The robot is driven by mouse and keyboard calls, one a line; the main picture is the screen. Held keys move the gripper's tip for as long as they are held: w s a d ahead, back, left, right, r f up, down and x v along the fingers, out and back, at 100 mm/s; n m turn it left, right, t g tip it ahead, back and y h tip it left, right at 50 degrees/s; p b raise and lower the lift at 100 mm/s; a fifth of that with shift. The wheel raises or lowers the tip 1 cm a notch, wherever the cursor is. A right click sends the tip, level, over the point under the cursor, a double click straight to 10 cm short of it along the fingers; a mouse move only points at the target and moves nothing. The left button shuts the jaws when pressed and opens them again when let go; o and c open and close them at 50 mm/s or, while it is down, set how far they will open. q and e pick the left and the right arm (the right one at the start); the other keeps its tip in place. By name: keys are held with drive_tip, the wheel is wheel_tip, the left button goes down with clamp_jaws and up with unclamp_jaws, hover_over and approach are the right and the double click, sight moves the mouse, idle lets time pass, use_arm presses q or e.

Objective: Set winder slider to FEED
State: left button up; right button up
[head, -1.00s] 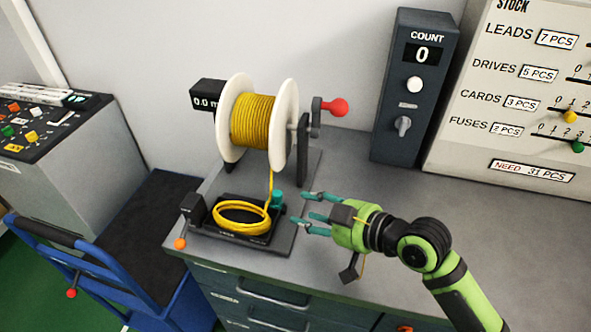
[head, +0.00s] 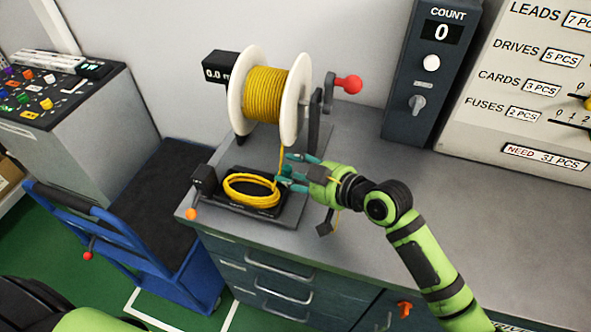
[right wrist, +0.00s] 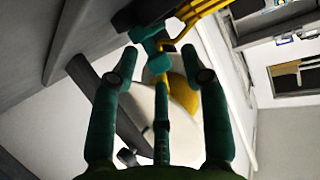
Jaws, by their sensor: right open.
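The winder (head: 262,94) stands on the bench with a white spool of yellow cable. Its dark base tray (head: 238,210) holds a yellow cable coil. A teal knob (head: 286,171), which looks like the slider, sits at the tray's right rear corner. It also shows in the right wrist view (right wrist: 150,42) just ahead of the fingertips. My right gripper (head: 290,172) is open, with its teal fingers around or just short of the knob; I cannot tell whether they touch it. It also shows in the right wrist view (right wrist: 160,66). The FEED marking cannot be read. My left gripper is out of view.
A red-knobbed crank (head: 346,85) is on the spool's right. An orange ball (head: 191,214) is at the tray's front left. The COUNT box (head: 430,75) and stock board (head: 530,90) stand behind. A blue cart (head: 130,262) is at left. The right bench top is clear.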

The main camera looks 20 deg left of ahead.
sight(264, 178)
clamp_jaws()
drive_tip(key=shift+a, duration=0.4)
drive_tip(key=a, duration=0.6)
drive_tip(key=shift+w+a+b, duration=0.2)
drive_tip(key=shift+a+b, duration=0.05)
drive_tip(key=shift+b, duration=0.05)
drive_tip(key=shift+s+r, duration=0.15)
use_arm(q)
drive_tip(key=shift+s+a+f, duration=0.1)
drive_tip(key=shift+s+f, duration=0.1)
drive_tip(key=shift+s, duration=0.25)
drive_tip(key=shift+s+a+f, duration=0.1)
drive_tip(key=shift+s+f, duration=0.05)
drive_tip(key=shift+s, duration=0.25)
